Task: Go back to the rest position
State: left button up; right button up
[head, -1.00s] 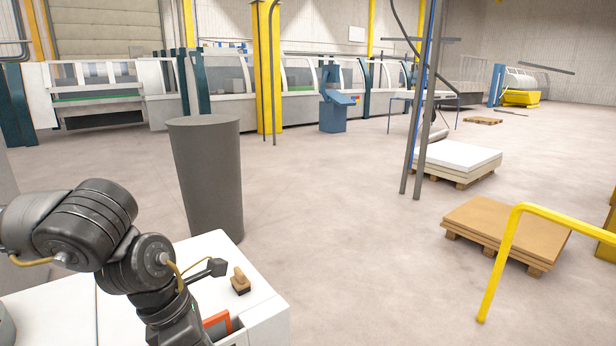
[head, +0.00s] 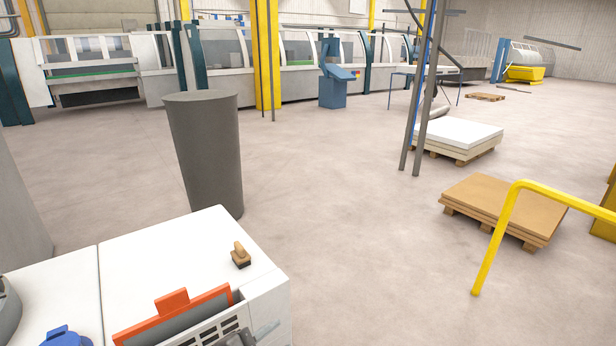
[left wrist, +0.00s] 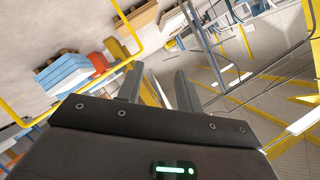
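My left gripper shows in the left wrist view (left wrist: 159,72). Its two grey fingers stand apart with nothing between them. In that view it is tilted, with the hall floor and yellow rails behind it. In the head view the left arm no longer shows over the white cabinet (head: 160,245). A small blurred grey piece at the bottom edge there may be part of my arm; I cannot tell. My right gripper is in neither view.
On the cabinet stand a small wooden-handled stamp (head: 240,255) and an orange-edged panel (head: 178,318). A grey bin (head: 205,155) stands behind it. A yellow rail (head: 497,235) and a loaded pallet (head: 503,208) are at right. The middle floor is clear.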

pick_arm(q)
jog(key=s+a+f+n+g+y, duration=0.8)
jog(key=s+a+f+n, duration=0.6)
jog(key=s+a+f, duration=0.5)
jog(key=s+f+g+b, duration=0.25)
jog(key=f+b, duration=0.35)
jog(key=f, duration=3)
jog(key=s+a+f+b, duration=0.2)
jog(key=s+f+b, duration=0.2)
jog(key=s+f, duration=1.2)
jog(key=shift+s+a+f, duration=0.15)
jog(key=shift+s+f, duration=0.1)
jog(key=shift+f, duration=0.4)
